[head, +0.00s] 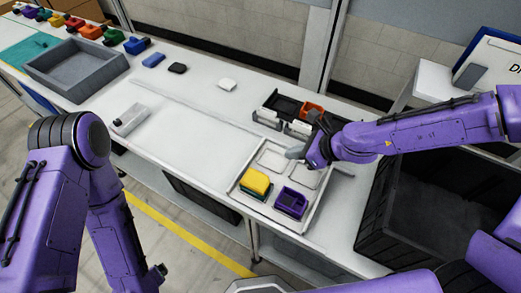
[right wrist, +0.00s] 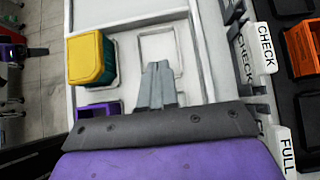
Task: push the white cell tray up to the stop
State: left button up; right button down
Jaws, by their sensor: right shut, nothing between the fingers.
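The white cell tray (head: 272,159) lies on the white table (head: 185,140), with a yellow block (head: 255,181) and a purple box (head: 291,201) in its two near cells. The yellow block (right wrist: 86,58) shows a green lower part in the right wrist view. The two far cells look empty. My right gripper (head: 297,151) is shut and empty, over the far part of the tray. Its grey fingers (right wrist: 157,82) are together above the tray floor; contact with the tray cannot be told. I cannot pick out the stop. My left gripper is out of view.
Black bins (head: 284,105) with white CHECK and FULL labels and an orange box (head: 311,111) stand just behind the tray. A large black crate (head: 440,195) is at the right. A grey bin (head: 76,68) stands far left. The table left of the tray is mostly clear.

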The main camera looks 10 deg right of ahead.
aim_at(258, 151)
jog(key=x, duration=0.6)
jog(key=shift+w+a+f, duration=0.1)
jog(key=shift+f, duration=0.1)
jog(key=shift+w+a+r+p, duration=0.1)
jog(key=shift+w+a+p, duration=0.1)
jog(key=shift+w+a, duration=0.5)
jog(key=shift+w+a+r+p, duration=0.15)
jog(key=shift+w+a, duration=0.35)
jog(key=shift+a, duration=0.45)
